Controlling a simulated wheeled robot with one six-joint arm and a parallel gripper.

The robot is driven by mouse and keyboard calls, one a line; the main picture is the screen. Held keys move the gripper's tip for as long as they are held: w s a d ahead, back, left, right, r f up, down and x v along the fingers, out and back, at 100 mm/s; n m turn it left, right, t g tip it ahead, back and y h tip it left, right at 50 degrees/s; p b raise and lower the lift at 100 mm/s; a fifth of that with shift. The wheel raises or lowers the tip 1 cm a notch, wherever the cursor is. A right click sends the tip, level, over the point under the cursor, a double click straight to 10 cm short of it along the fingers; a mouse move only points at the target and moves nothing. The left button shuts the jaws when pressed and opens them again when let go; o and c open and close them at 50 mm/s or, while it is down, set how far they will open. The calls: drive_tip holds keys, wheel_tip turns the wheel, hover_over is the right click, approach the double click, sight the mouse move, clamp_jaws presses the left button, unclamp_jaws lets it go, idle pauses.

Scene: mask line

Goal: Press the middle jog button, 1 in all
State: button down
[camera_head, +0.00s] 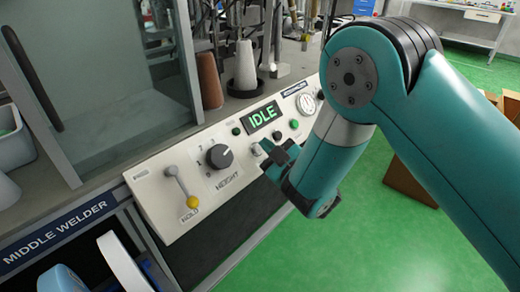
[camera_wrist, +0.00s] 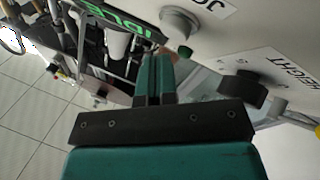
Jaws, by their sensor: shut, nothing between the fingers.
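The control panel (camera_head: 215,165) labelled "MIDDLE WELDER" slopes along the bench front, its display (camera_head: 262,116) reading "IDLE" in green. The jog button (camera_head: 257,150) is a pale round knob just left of my gripper (camera_head: 280,157), partly hidden by it. In the wrist view the jog button (camera_wrist: 180,22) shows as a grey-white cylinder beside a label partly reading "JO". My gripper's fingers (camera_wrist: 155,68) are shut and empty, their tips below and left of the button in that picture. I see no clear contact with it.
A dark height knob (camera_head: 219,156) and a yellow-tipped hold lever (camera_head: 192,200) sit to the left on the panel. Cones (camera_head: 245,66) stand behind. Green floor lies open in front.

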drive_tip(key=shift+s+d+r, duration=0.6)
drive_tip(key=shift+d+r, duration=0.2)
drive_tip(key=shift+r, duration=0.05)
drive_tip(key=shift+s+d+r, duration=0.55)
drive_tip(key=shift+d+r, duration=0.2)
drive_tip(key=shift+r, duration=0.05)
